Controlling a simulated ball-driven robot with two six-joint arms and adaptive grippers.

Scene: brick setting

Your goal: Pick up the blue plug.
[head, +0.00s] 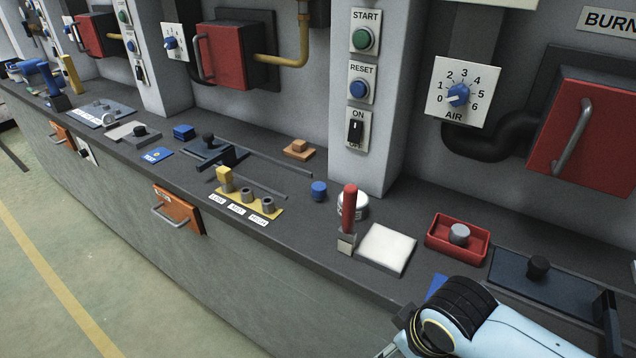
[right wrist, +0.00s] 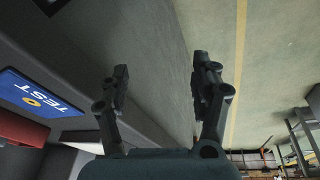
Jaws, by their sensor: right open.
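The blue plug (head: 319,191), a short blue cylinder, stands on the grey counter in the head view. It is right of the yellow socket block and left of the red-handled tool. My right arm comes in at the bottom right of the head view, well apart from the plug; its fingers are mostly out of that picture. In the right wrist view my right gripper (right wrist: 160,85) is open and empty, with the counter side and green floor beyond its fingers. The plug is not in the wrist view. My left gripper is not in view.
A yellow block (head: 249,200) with sockets stands left of the plug. A red-handled tool (head: 349,208) stands upright to its right, beside a white pad (head: 386,248). A red tray (head: 457,239) holds a grey knob. A blue TEST card (right wrist: 38,92) lies near my right gripper.

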